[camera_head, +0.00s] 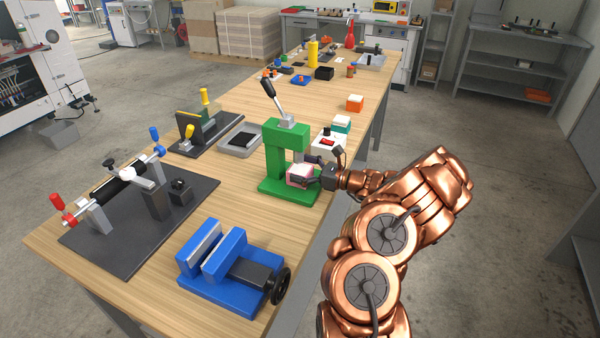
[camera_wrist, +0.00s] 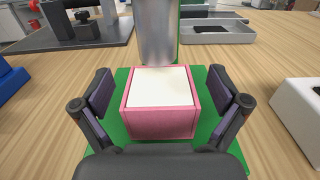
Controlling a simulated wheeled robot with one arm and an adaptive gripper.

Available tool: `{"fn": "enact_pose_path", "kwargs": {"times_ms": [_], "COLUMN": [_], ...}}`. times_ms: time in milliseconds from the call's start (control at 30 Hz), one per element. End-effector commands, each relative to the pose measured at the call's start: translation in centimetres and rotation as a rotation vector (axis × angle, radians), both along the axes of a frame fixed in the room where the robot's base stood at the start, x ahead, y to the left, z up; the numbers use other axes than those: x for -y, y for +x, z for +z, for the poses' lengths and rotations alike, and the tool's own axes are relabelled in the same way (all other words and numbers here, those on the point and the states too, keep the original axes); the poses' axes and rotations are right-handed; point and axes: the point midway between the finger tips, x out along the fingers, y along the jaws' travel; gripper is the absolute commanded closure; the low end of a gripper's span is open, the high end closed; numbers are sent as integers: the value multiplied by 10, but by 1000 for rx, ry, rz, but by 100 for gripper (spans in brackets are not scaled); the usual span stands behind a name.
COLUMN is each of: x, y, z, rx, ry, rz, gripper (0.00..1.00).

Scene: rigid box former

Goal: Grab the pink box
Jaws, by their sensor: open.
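The pink box (camera_wrist: 160,122) has a pale, cream-coloured top and stands upright on the green base of the press, in front of the metal ram. In the head view the pink box (camera_head: 299,175) shows small between my fingers. My gripper (camera_wrist: 160,100) is open, with one finger on each side of the box. A gap shows between each finger and the box in the wrist view. In the head view my gripper (camera_head: 310,172) reaches in from the right at the press. The far side of the box is hidden.
The green press (camera_head: 272,150) with a black-handled lever stands around the box. A blue vise (camera_head: 222,290) is at the front. A grey tray (camera_head: 240,140) lies behind left. A white box with a red switch (camera_head: 328,142) stands close to the right.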

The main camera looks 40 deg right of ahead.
Motion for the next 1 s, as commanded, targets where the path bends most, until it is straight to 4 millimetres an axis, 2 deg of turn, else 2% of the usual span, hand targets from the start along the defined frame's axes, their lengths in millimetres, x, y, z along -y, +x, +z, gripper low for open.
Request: {"fn": "enact_pose_path", "kwargs": {"times_ms": [267,900,1000], "x": [-1,-1,-1], "y": [2,2,2], "z": [0,0,0], "rx": [1,1,1], "ry": [1,1,1], "rz": [0,1,1], "gripper": [3,70,78]}}
